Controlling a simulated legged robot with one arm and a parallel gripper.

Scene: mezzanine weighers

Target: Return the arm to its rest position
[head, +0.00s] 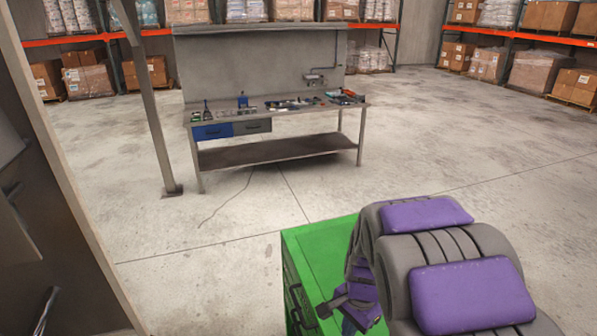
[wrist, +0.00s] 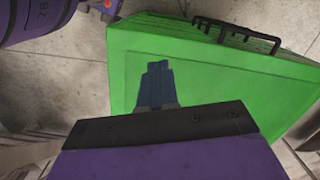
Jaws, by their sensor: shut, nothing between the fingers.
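My gripper (wrist: 155,68) shows in the wrist view as dark blue-grey fingers, shut with nothing between them. The fingers point over the flat top of a green cabinet (wrist: 210,75); I cannot tell the gap between them and the top. In the head view my folded arm, purple and grey, fills the lower right. It covers much of the green cabinet (head: 318,250) there, and the gripper is largely hidden at the bottom edge.
The green cabinet has a black handle (wrist: 247,36) along one edge. A workbench (head: 280,152) with tools stands farther back, beside a grey post (head: 152,105). Pallet racks (head: 410,35) with boxes line the back. Open concrete floor (head: 430,150) lies between. A brown panel (head: 60,200) stands close at left.

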